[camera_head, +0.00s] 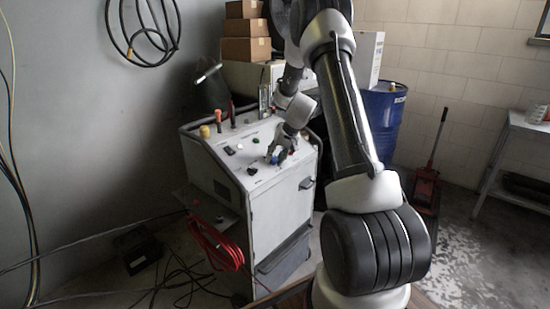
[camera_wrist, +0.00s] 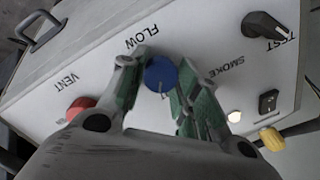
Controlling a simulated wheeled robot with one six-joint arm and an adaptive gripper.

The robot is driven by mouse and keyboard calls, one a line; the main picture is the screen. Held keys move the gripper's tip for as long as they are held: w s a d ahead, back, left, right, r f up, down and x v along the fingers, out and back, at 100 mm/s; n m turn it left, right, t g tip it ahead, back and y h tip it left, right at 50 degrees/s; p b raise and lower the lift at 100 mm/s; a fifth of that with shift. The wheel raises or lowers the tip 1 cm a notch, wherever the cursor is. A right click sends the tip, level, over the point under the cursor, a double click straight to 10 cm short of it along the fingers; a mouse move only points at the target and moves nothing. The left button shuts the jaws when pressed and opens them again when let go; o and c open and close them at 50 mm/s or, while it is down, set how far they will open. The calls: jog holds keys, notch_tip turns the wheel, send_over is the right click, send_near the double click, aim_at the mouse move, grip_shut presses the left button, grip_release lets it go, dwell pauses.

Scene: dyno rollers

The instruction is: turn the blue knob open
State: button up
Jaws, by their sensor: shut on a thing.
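The blue knob (camera_wrist: 161,74) sits on the machine's light grey top panel (camera_wrist: 215,30), below the FLOW label in the wrist view. My gripper (camera_wrist: 160,82) is over the panel with its green-padded fingers on either side of the knob, shut on it. In the head view my gripper (camera_head: 280,153) reaches down to the front part of the panel, and a bit of the blue knob (camera_head: 275,160) shows beside the fingers. The knob's pointer direction is hard to make out.
A red knob (camera_wrist: 80,107) by VENT, a black knob (camera_wrist: 268,27) by TEST, a black switch (camera_wrist: 268,101) and a yellow knob (camera_wrist: 271,138) are nearby on the panel. A blue drum (camera_head: 383,120) and stacked boxes (camera_head: 246,30) stand behind.

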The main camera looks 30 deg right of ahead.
jog(key=m, duration=0.5)
jog(key=shift+m+t, duration=0.3)
jog(key=m, duration=0.5)
jog(key=shift+s+m+t, duration=0.1)
jog(key=shift+m+t, duration=0.2)
jog(key=shift+m, duration=0.1)
jog(key=shift+f, duration=0.1)
jog(key=o, duration=1)
jog(key=v, duration=1.2)
jog(key=shift+d, duration=0.2)
